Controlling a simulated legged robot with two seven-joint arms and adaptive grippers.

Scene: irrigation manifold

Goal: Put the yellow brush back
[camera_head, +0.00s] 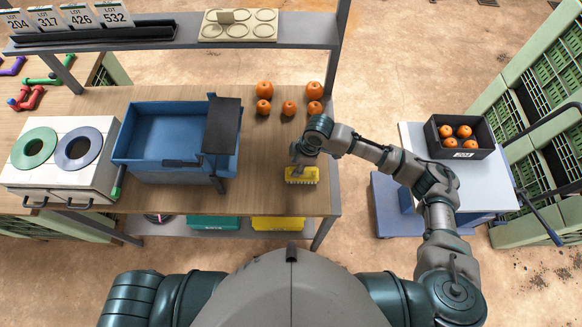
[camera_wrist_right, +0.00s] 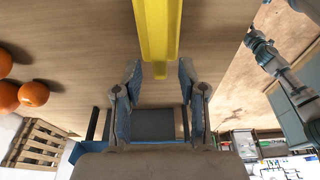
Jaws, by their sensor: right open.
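The yellow brush (camera_head: 302,176) lies on the wooden table near its right front corner, with a pale bristle edge toward me. My right gripper (camera_head: 297,158) is just behind and above it in the head view. In the right wrist view my right gripper (camera_wrist_right: 158,82) is open, its two blue-grey fingers spread with a gap between them. The yellow brush (camera_wrist_right: 157,28) shows ahead of the fingertips, its near end roughly centred between them; neither finger visibly grips it. My left gripper is not in view.
A blue tub (camera_head: 147,176) with a dark flap stands left of the brush. A white box with two round openings (camera_head: 98,183) is farther left. Several orange fruits (camera_head: 264,90) lie at the back. A black crate (camera_head: 435,145) of fruit stands on the right side table.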

